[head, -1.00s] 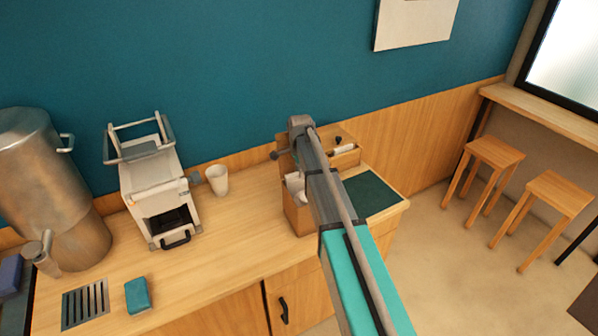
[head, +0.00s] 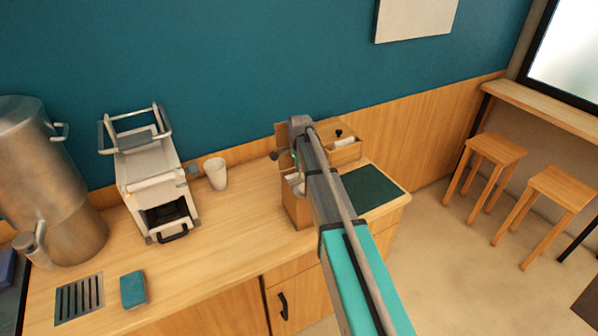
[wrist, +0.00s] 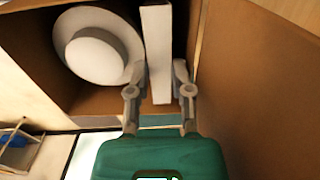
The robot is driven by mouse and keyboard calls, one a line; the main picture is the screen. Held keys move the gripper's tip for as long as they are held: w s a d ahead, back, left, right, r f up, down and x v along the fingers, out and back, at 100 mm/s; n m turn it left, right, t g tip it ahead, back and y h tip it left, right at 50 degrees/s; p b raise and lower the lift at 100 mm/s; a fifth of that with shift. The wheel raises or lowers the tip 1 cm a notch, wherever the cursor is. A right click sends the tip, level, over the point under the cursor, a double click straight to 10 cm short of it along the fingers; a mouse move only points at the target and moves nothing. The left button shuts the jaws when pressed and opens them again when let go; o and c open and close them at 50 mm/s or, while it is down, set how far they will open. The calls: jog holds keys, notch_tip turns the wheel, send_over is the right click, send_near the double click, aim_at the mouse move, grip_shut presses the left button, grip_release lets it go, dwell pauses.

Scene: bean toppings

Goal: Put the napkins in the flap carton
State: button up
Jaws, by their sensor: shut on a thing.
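The flap carton (head: 297,210) is an open brown box on the counter, partly hidden behind my arm in the head view. In the wrist view its brown inside (wrist: 40,65) fills the top left, and a raised flap (wrist: 250,80) stands at the right. My gripper (wrist: 160,78) is shut on a white flat slab, the napkins (wrist: 157,45), held on edge inside the carton's opening. Whether the napkins touch the carton's floor cannot be told. A white round item (wrist: 97,50) lies in the carton, left of the napkins.
A white cup (head: 216,173) and a white machine (head: 157,190) stand left of the carton. A small wooden caddy (head: 345,150) is behind it, and a dark green mat (head: 373,190) lies to its right. A teal sponge (head: 133,290) lies at the front left.

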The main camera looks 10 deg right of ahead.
jog(key=o, duration=0.9)
jog(key=shift+w, duration=0.15)
jog(key=shift+o, duration=0.2)
notch_tip(320, 180, up, 12)
jog(key=p, duration=1.2)
jog(key=s+f+n+b, duration=0.3)
jog(key=s+n, duration=0.2)
jog(key=s, duration=0.4)
jog(key=s+f+n+b, duration=0.4)
jog(key=s+n, duration=0.1)
jog(key=s, duration=0.5)
jog(key=s+f+n+b, duration=0.3)
jog(key=s+n, duration=0.2)
jog(key=s, duration=0.5)
jog(key=shift+a+f+b, duration=0.15)
jog(key=shift+f+b, duration=0.15)
jog(key=shift+f, duration=0.05)
